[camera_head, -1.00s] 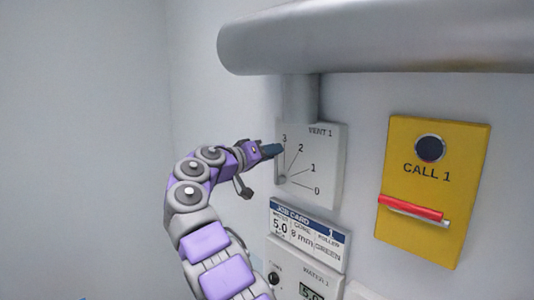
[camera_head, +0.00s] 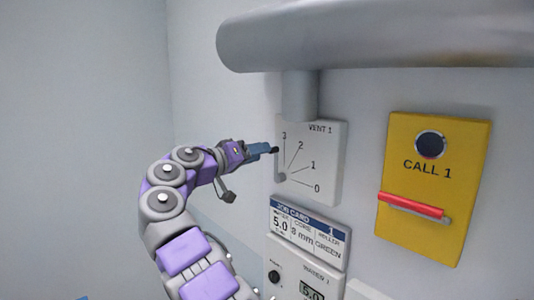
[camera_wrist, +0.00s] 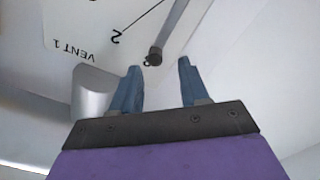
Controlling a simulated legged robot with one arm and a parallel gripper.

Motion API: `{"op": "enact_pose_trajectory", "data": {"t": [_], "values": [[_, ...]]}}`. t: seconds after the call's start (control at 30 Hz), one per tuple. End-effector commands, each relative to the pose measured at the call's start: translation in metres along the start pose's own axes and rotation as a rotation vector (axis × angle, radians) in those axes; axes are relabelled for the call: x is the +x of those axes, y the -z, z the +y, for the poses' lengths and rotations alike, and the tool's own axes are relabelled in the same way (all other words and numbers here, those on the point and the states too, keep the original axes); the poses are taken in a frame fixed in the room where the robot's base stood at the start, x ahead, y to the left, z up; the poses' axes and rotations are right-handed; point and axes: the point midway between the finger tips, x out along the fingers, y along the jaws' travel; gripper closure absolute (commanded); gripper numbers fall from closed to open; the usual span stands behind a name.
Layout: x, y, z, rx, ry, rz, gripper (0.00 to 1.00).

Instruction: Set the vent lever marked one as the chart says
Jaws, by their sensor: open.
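The white VENT 1 panel (camera_head: 327,150) has a scale from 0 to 3. Its grey lever (camera_head: 279,168) points nearly straight up, at the 3 mark. In the wrist view the lever (camera_wrist: 172,27) ends in a dark round tip beside the 3, which it partly covers. My gripper (camera_head: 266,151) is at the panel's left edge, close to the lever tip. In the wrist view its blue fingers (camera_wrist: 160,65) are open, one on each side of the tip's line, with the tip just beyond them and nothing held. No vent chart is in view.
A thick grey pipe (camera_head: 380,38) runs above the panel. Below are a job card (camera_head: 311,233) and a water unit (camera_head: 306,274). A yellow CALL 1 box (camera_head: 432,170) with a red bar is at right. The wall at left is clear.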

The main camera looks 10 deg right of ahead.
Motion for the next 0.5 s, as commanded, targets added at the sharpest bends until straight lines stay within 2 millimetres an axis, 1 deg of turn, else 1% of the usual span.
{"op": "enact_pose_trajectory", "data": {"t": [0.03,0.3,0.4,0.5], "values": [[-0.012,0.000,0.000,0.000,0.001,0.003,0.55],[-0.070,0.001,0.000,-0.001,0.003,0.001,0.55],[-0.088,0.000,0.001,0.000,0.001,-0.001,0.55],[-0.102,0.000,0.001,0.000,0.001,-0.002,0.55]]}}
